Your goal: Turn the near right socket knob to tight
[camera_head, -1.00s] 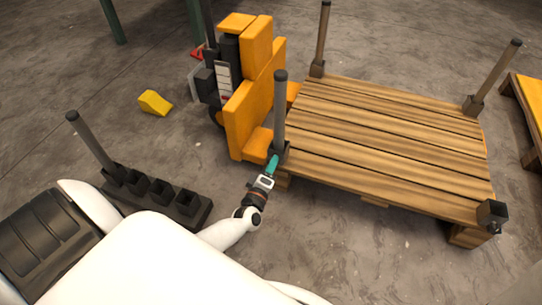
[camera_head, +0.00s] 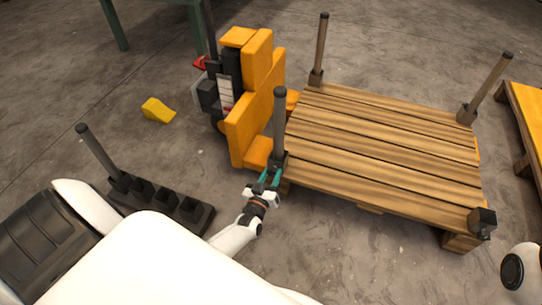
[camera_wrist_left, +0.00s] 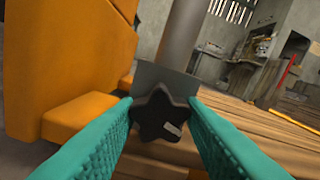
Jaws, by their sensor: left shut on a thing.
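The wooden pallet (camera_head: 390,160) has a dark socket at each visible corner. The near right socket (camera_head: 482,217) holds no post, and its small dark knob (camera_head: 487,236) faces the front. My left gripper (camera_head: 270,176), with teal fingers, is at the near left socket (camera_head: 278,160), away from the near right one. In the left wrist view its fingers (camera_wrist_left: 160,112) are shut on the sides of a black star-shaped knob (camera_wrist_left: 160,110), the near left socket knob, which carries a small pale mark. A grey post (camera_head: 280,115) stands upright in that socket. My right gripper is out of view.
An orange pallet truck (camera_head: 255,95) stands against the pallet's left end. A black rack (camera_head: 160,195) with a leaning post (camera_head: 98,150) is at left. A yellow wedge (camera_head: 157,111) lies on the floor. Bare floor (camera_head: 370,250) is in front of the pallet.

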